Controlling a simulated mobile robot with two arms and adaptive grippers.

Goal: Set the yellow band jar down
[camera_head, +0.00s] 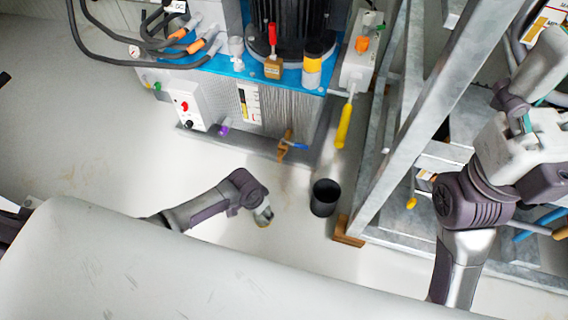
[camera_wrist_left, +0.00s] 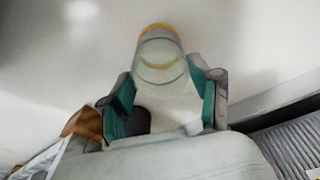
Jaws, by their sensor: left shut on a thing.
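The yellow band jar (camera_wrist_left: 160,62) is a clear round jar with a yellow rim and a yellow band. It sits between the teal finger pads of my left gripper (camera_wrist_left: 163,82), which is shut on it. In the head view my left gripper (camera_head: 262,208) hangs low over the pale floor, and only a small part of the jar shows at its tip. I cannot tell whether the jar touches the floor. My right gripper (camera_head: 522,118) is at the right by the metal frame; its finger opening is unclear.
A black open cup (camera_head: 325,198) stands on the floor right of my left gripper. A grey metal frame (camera_head: 388,130) with a wooden block (camera_head: 348,232) at its foot rises beyond it. The pump unit with a blue top (camera_head: 225,62) stands behind.

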